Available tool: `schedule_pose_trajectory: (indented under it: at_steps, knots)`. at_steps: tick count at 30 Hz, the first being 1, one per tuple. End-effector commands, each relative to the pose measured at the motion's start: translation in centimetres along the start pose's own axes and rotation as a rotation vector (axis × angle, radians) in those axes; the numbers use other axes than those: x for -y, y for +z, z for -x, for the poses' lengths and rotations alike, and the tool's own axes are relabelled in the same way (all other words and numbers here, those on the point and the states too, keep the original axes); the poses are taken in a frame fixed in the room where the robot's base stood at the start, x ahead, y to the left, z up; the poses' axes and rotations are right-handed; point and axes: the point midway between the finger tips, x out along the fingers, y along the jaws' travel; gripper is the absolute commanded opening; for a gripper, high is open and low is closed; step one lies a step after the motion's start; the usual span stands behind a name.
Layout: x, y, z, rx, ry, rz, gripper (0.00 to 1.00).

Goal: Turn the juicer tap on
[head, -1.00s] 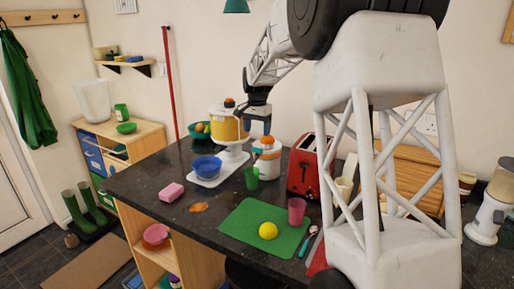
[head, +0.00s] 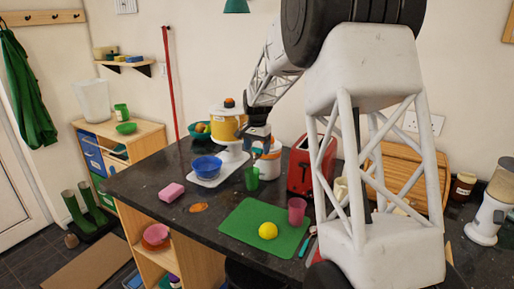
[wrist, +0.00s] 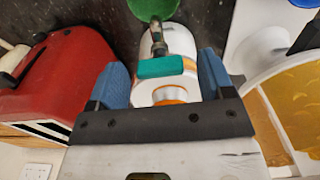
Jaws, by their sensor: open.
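The juicer (head: 268,165) is a white body with orange parts on the dark counter. It also shows in the wrist view (wrist: 180,88), with a metal spout and a teal tap lever (wrist: 160,67). A green cup (head: 251,179) stands below the spout; its edge shows in the wrist view (wrist: 152,8). My gripper (head: 258,145) is over the juicer, pointing down. In the wrist view my gripper (wrist: 161,66) has two blue fingers apart and empty, with the lever appearing between them. I cannot tell whether a finger touches it.
A red toaster (head: 306,165) stands close on the right of the juicer. A yellow-tank appliance (head: 228,124) on a white stand with a blue bowl (head: 206,166) is on the left. A green mat (head: 245,222) with a yellow ball (head: 267,231) and pink cup (head: 297,211) lies in front.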

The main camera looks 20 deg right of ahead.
Motion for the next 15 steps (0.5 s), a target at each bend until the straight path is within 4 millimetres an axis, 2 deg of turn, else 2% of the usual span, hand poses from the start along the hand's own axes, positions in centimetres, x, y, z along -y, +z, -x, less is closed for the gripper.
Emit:
schedule_pose_trajectory:
  at_steps: [7, 15]
  knots:
    - [0.00, 0.00, -0.03, 0.000, 0.000, 0.000, 0.73]
    - [0.00, 0.01, -0.03, 0.000, 0.000, 0.000, 0.32]
